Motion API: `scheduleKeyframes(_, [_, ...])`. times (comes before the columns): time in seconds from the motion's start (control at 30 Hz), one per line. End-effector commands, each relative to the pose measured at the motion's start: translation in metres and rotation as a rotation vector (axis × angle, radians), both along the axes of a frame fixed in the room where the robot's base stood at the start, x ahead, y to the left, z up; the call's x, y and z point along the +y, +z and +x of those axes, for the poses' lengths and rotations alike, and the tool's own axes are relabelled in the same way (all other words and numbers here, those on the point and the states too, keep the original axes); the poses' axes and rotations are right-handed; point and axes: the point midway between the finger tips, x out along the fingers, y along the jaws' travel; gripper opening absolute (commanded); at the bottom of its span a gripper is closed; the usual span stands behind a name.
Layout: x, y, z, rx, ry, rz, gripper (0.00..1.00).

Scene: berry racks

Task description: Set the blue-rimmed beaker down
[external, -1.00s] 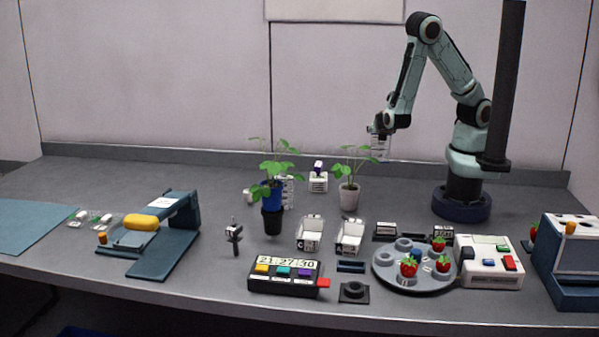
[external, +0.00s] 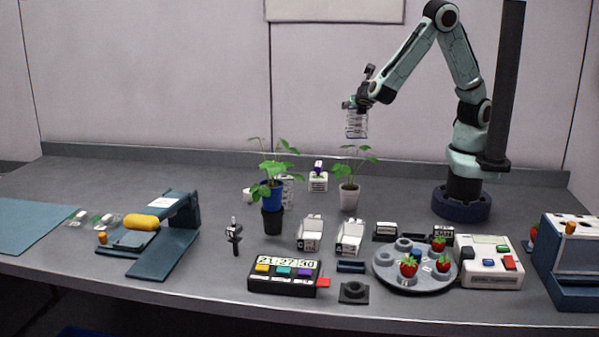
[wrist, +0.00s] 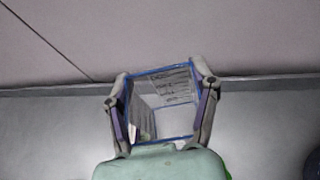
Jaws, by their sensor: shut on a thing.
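The blue-rimmed beaker (external: 356,123) is a clear, squarish vessel with dark markings.
Another clear marked vessel (external: 288,192) stands by the blue pot. A round grey tray (external: 414,284) carries strawberries. The table's left middle has free room.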

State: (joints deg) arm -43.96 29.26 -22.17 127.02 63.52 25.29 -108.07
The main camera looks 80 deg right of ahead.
Motion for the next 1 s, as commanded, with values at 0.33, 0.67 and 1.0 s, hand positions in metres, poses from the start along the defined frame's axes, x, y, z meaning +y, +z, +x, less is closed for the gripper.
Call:
scheduleKeyframes(0.33, [0.03, -0.017, 0.146, -0.003, 0.399, -0.003, 0.22])
scheduleKeyframes(0.67, [0.126, 0.029, 0.299, 0.01, 1.097, -0.002, 0.22])
scheduleKeyframes(1.0, [0.234, 0.04, 0.328, 0.024, 1.591, 0.005, 0.22])
